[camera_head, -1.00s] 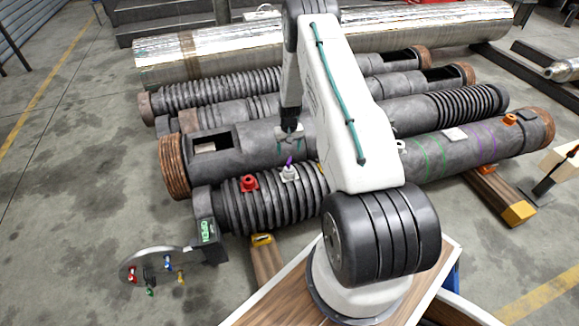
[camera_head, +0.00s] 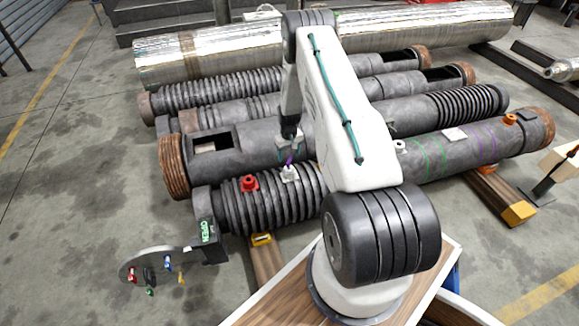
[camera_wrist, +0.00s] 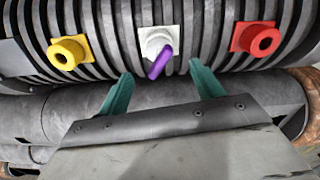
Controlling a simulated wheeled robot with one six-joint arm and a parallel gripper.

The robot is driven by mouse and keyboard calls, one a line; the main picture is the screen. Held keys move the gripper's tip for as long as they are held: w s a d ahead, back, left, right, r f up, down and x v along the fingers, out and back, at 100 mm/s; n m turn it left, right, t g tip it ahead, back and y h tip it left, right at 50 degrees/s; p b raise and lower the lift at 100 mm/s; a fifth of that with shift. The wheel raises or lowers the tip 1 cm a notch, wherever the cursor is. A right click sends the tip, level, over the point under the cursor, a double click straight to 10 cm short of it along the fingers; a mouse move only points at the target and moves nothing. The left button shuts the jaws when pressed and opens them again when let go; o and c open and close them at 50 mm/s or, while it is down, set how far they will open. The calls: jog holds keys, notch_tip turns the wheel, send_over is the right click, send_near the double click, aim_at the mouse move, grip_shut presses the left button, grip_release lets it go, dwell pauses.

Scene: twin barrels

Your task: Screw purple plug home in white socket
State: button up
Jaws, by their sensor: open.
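The white socket (camera_wrist: 158,42) sits on the ribbed barrel, and the purple plug (camera_wrist: 160,63) sticks out of it, tilted in the wrist view. In the head view the white socket (camera_head: 288,173) shows on the near barrel with the purple plug (camera_head: 289,160) above it. How deep the plug sits is hidden. My gripper (camera_wrist: 161,82) is open, its two teal fingers to either side of the plug's lower end and apart from it. My gripper also shows in the head view (camera_head: 289,150), just above the plug.
A red socket (camera_wrist: 255,39) and a yellow socket (camera_wrist: 69,52) flank the white one. The ribbed barrel (camera_head: 235,207) lies beside other dark barrels. A round plate (camera_head: 150,258) with several coloured plugs stands at lower left, by a green "OPEN" sign (camera_head: 207,231).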

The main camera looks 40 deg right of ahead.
aim_at(289, 165)
jog(key=shift+f, duration=3.5)
jog(key=c, duration=1.3)
jog(key=shift+o, duration=0.2)
jog(key=m, duration=0.6)
jog(key=shift+m, duration=0.3)
jog(key=m, duration=0.8)
jog(key=o, duration=1.3)
jog(key=shift+c, duration=0.2)
